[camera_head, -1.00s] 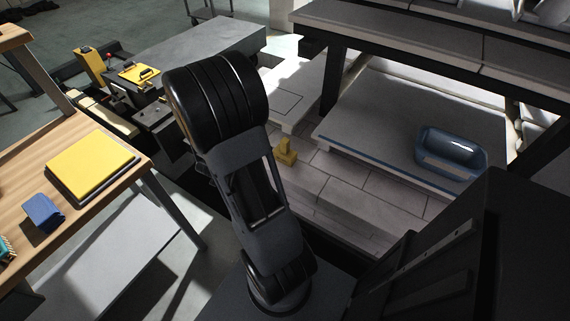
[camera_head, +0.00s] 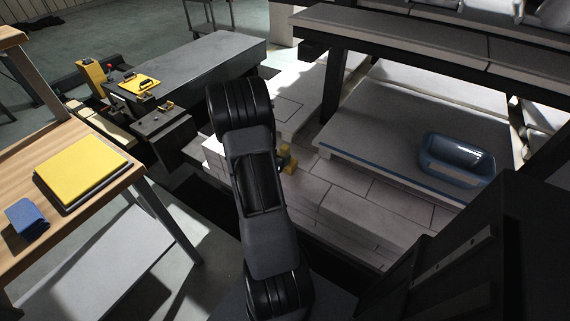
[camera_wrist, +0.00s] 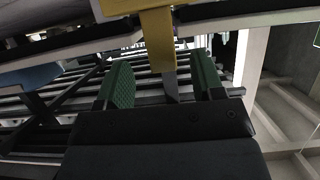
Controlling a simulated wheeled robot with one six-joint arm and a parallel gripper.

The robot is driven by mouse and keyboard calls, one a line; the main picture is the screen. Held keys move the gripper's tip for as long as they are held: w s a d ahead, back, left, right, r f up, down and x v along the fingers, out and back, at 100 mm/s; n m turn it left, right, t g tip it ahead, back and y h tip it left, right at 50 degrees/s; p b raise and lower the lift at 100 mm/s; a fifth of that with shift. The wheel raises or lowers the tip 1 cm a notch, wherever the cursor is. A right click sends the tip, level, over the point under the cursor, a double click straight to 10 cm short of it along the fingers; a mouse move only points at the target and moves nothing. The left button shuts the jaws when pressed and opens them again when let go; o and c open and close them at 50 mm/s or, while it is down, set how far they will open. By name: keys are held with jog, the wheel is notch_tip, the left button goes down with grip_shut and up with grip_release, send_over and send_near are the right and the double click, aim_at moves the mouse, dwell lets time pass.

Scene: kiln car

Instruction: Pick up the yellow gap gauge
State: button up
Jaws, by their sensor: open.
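The yellow gap gauge (camera_head: 286,163) stands on the pale brick deck in the head view, partly hidden behind my arm. In the wrist view a yellow piece with a thin grey strip below it, apparently the gauge (camera_wrist: 158,40), shows at the top centre. My gripper (camera_wrist: 164,80) is open, with its two green-padded fingers apart. The grey strip appears in the gap between the fingers; I cannot tell whether either finger touches it. My gripper is hidden behind the arm in the head view.
A blue clear tub (camera_head: 456,160) sits on the slab at right, under a dark-framed upper shelf (camera_head: 400,38). A wooden bench (camera_head: 105,195) at left bears a yellow pad (camera_head: 82,170) and a blue block (camera_head: 27,214). A grey machine table (camera_head: 205,62) stands behind.

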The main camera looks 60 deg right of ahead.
aim_at(282, 153)
jog(key=shift+b+x, duration=0.45)
jog(key=shift+x, duration=2.1)
jog(key=shift+f, duration=0.15)
jog(key=shift+w, duration=0.1)
jog(key=shift+c, duration=0.3)
grip_shut()
